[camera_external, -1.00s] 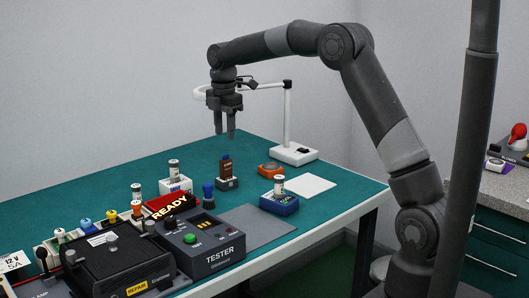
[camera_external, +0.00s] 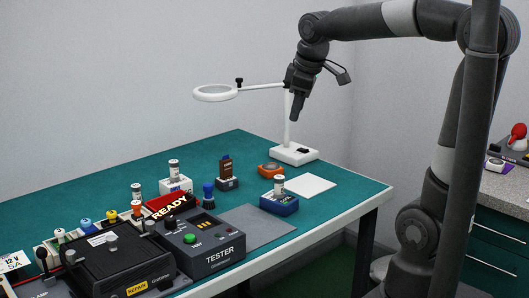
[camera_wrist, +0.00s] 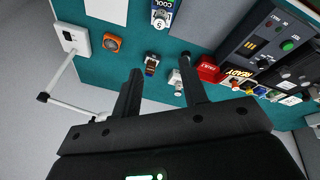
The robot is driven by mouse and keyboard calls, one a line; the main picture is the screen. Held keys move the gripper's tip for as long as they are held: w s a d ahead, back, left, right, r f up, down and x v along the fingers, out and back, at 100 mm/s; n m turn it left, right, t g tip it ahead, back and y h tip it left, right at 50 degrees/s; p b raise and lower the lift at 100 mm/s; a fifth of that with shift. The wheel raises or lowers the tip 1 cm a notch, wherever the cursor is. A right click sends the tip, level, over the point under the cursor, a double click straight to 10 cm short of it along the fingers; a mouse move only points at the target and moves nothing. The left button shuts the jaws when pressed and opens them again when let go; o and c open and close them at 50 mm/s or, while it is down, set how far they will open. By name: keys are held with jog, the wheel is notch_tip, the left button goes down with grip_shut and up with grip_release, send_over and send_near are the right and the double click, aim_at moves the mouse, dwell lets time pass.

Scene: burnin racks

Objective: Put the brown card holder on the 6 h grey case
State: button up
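A small upright brown piece (camera_external: 225,166), which looks like the brown card holder, stands in a dark grey base (camera_external: 227,184) near the middle of the bench. It also shows in the wrist view (camera_wrist: 152,62), between and beyond my fingers. I cannot read a 6 h mark on any case, so I cannot tell if this base is the 6 h grey case. My gripper (camera_external: 297,115) is high in the air by the lamp post, apart from the bench things. In the wrist view my gripper (camera_wrist: 160,65) has its two fingers spread and nothing between them.
A white ring lamp (camera_external: 215,93) on a post stands close to my gripper. An orange device (camera_external: 269,169), a blue case (camera_external: 279,205) and a white case (camera_external: 176,185) flank the brown piece. The tester (camera_external: 216,258) is at the front. A white pad (camera_external: 311,186) lies flat.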

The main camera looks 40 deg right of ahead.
jog(key=s+f+m+t, duration=0.1)
jog(key=s+f+m, duration=0.1)
jog(key=s, duration=0.5)
jog(key=s+f+m+t, duration=0.1)
jog(key=s+f+m, duration=0.2)
jog(key=s, duration=0.4)
jog(key=shift+s+d+m, duration=0.25)
jog(key=shift+d+m, duration=0.15)
jog(key=shift+m, duration=0.4)
